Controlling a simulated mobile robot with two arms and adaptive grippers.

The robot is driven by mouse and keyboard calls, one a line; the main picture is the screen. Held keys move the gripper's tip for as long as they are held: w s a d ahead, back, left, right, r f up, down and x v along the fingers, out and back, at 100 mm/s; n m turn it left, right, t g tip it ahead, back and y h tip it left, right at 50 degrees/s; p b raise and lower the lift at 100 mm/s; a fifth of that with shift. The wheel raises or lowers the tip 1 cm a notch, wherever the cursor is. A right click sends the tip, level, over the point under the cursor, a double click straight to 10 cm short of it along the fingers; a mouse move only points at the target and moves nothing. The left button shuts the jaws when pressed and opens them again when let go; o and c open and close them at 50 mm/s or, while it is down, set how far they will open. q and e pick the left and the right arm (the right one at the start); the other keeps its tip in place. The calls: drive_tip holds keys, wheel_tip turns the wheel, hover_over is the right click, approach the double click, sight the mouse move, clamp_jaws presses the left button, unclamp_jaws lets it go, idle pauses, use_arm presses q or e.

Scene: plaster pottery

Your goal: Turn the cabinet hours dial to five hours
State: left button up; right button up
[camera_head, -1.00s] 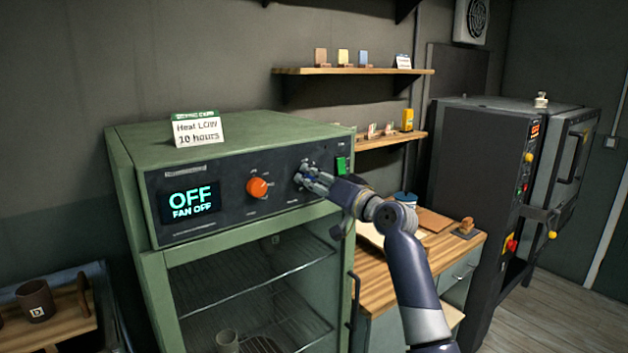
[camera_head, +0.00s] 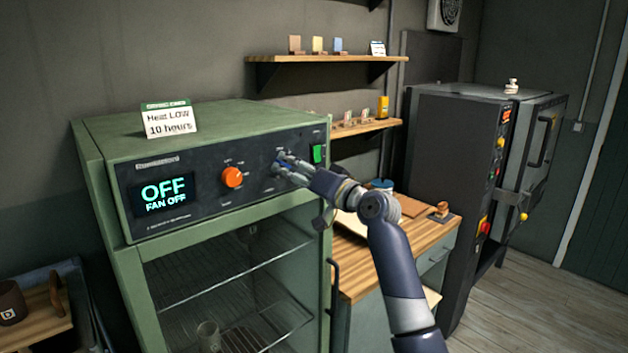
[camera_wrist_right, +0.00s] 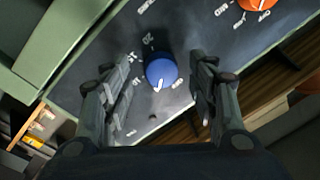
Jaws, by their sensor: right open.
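The green drying cabinet (camera_head: 220,130) stands at the left of the head view. Its dark front panel has a lit display (camera_head: 163,195) reading OFF and FAN OFF. My left gripper is not in view.
An orange knob (camera_head: 232,177) sits left of my right gripper, and a green switch (camera_head: 318,153) sits right of it. A wooden worktop (camera_head: 365,265) and a dark kiln (camera_head: 455,165) are to the right.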

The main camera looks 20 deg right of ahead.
drive_tip(key=v, duration=1)
drive_tip(key=shift+s, duration=0.15)
